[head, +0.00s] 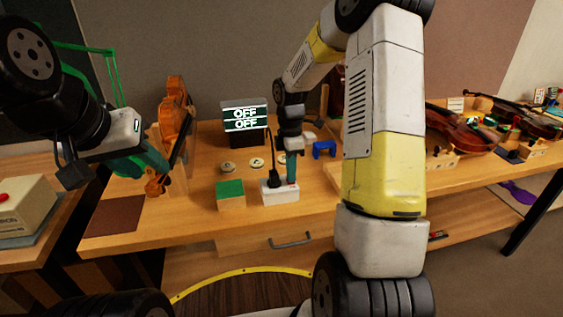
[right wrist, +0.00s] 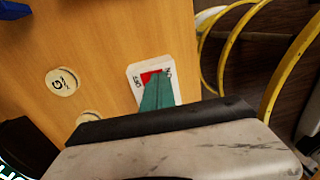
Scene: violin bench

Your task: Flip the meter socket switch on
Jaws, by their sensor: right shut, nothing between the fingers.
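The meter socket (head: 281,196) is a small white block on the bench, with a black plug and cord (head: 272,172) at its left part. Its red switch (right wrist: 151,76) shows in the right wrist view, partly hidden by my fingers, with small dark lettering on either side. My right gripper (head: 291,178) points down with its teal fingers shut and empty, tips over the switch end; I cannot tell whether they touch it. The meter display (head: 246,118) behind reads OFF on two lines. My left gripper (head: 158,170) is at the left near an upright violin; its opening is unclear.
A green-topped wooden block (head: 230,194) stands left of the socket. Round pale discs (head: 256,162) lie behind it. A blue clamp-like piece (head: 324,149) is behind to the right. The upright violin (head: 174,125) stands at the left; a brown mat (head: 116,215) lies front left.

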